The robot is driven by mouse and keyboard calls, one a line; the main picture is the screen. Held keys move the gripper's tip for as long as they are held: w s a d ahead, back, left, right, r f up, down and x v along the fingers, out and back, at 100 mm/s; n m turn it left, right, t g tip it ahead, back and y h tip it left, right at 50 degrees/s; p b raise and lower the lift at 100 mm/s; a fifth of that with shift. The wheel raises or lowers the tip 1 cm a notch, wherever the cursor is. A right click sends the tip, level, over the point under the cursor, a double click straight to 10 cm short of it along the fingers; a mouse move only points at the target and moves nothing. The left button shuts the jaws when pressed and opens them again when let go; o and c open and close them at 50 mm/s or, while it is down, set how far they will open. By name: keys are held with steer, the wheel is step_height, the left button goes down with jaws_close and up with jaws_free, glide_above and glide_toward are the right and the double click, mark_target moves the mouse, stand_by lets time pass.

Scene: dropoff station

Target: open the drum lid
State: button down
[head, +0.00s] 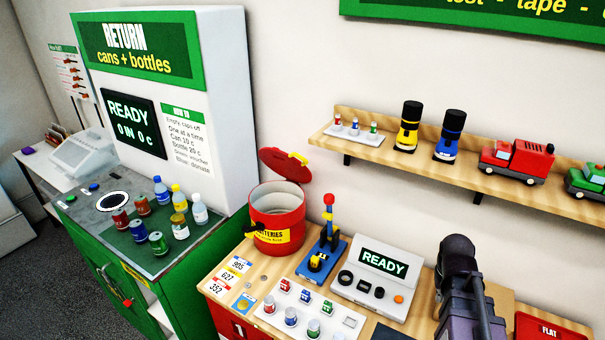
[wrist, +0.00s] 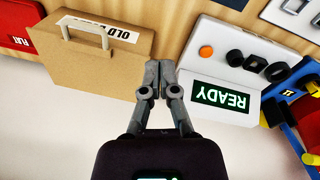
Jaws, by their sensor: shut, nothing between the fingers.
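The red drum (head: 285,222) with a yellow "BATTERIES" label stands at the back left of the wooden bench in the head view. Its red lid (head: 283,165) is raised and tilted back above the rim, with a yellow tab at its edge. The drum's mouth is uncovered and its pale inside shows. My gripper (wrist: 161,75) is shut and empty in the wrist view, between a cardboard box and the READY tester. In the head view my arm is at the right, well apart from the drum, and hides its fingertips.
A blue stand with a red-topped lever (head: 329,225) is just right of the drum. The white READY tester (head: 376,279) and a tray of batteries (head: 310,318) are in front. The cardboard box (wrist: 88,65) lies beside my gripper. A shelf (head: 390,148) hangs above.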

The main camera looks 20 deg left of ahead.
steer(key=s+d+f+m+y+b, duration=0.1)
steer(key=s+d+f+m+b, duration=0.15)
steer(key=s, duration=0.25)
steer(key=w+a+r+n+t+h, duration=0.1)
steer(key=w+a+n+t, duration=0.15)
steer(key=w, duration=0.35)
steer(key=w+a+r+n+t+h, duration=0.1)
steer(key=w+a+n+t, duration=0.15)
steer(key=w, duration=0.35)
steer(key=w+a+r+n+t+y+b, duration=0.2)
steer(key=w+a+r+n+t, duration=0.5)
steer(key=a, duration=0.3)
steer(key=s+a+r+n+y, duration=0.1)
steer(key=a+r+n+y, duration=0.2)
steer(key=a, duration=0.6)
steer(key=s+a+r+n+y+b, duration=0.1)
steer(key=s+a+r+n+y, duration=0.1)
steer(key=a+n+y, duration=0.5)
steer(key=s+a+r+n+t+y, duration=0.1)
steer(key=a+r+n+y, duration=0.3)
steer(key=a+n, duration=0.5)
steer(key=s+a, duration=0.1)
steer(key=a, duration=0.1)
steer(key=shift+a+y+b, duration=0.3)
steer(key=shift+y+b, duration=0.05)
steer(key=shift+y, duration=0.05)
